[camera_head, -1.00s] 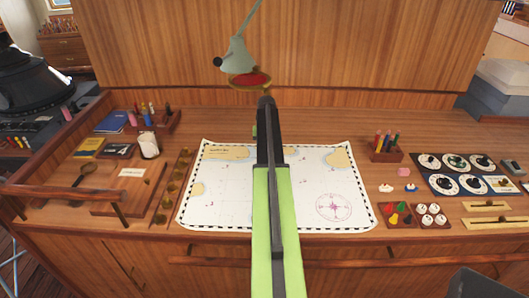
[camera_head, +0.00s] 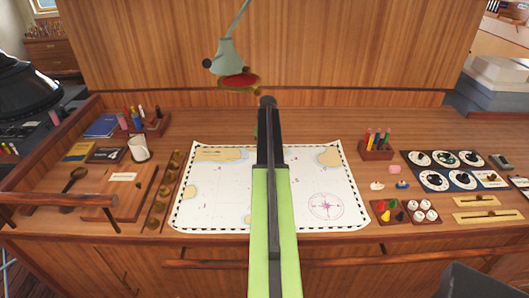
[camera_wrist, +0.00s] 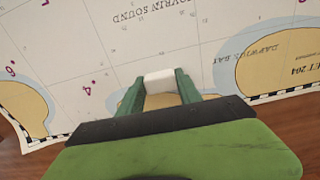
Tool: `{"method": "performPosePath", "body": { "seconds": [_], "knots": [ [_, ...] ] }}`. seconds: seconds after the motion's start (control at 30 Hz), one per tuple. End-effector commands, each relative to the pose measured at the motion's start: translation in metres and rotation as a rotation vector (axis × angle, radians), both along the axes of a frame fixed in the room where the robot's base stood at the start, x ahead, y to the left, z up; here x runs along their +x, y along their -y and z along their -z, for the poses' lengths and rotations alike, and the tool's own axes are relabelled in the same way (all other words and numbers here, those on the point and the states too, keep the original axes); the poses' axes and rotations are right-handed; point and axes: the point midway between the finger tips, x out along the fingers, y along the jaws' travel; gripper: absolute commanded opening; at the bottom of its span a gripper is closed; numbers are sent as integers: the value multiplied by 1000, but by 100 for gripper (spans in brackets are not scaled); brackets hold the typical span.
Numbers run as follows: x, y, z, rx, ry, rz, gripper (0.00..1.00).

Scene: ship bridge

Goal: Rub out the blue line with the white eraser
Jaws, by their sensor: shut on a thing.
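The white eraser (camera_wrist: 160,76) shows in the wrist view between the green fingers of my gripper (camera_wrist: 160,90), which is shut on it. Eraser and fingers are over the chart (camera_wrist: 120,60); I cannot tell whether the eraser touches the paper. In the head view the chart (camera_head: 225,205) lies flat on the wooden desk, and my arm covers its middle and hides the eraser. I can make out no blue line on the visible chart in either view; part of the chart is hidden behind my arm and gripper.
A mug (camera_head: 138,148), a wooden board (camera_head: 118,200) and books stand left of the chart. A pen holder (camera_head: 376,150), small trays (camera_head: 405,211) and a dial panel (camera_head: 450,172) are on the right. A lamp (camera_head: 232,60) hangs above; a rail (camera_head: 340,262) runs along the front.

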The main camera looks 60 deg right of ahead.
Motion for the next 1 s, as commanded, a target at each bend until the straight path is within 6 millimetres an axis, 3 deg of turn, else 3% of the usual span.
{"method": "performPosePath", "body": {
  "seconds": [0.37,0.67,1.0],
  "knots": [
    [-6,5,0,-1,-1,1,9],
    [-22,21,0,-1,-1,1,9],
    [-23,22,0,-1,-1,0,9]
  ]
}}
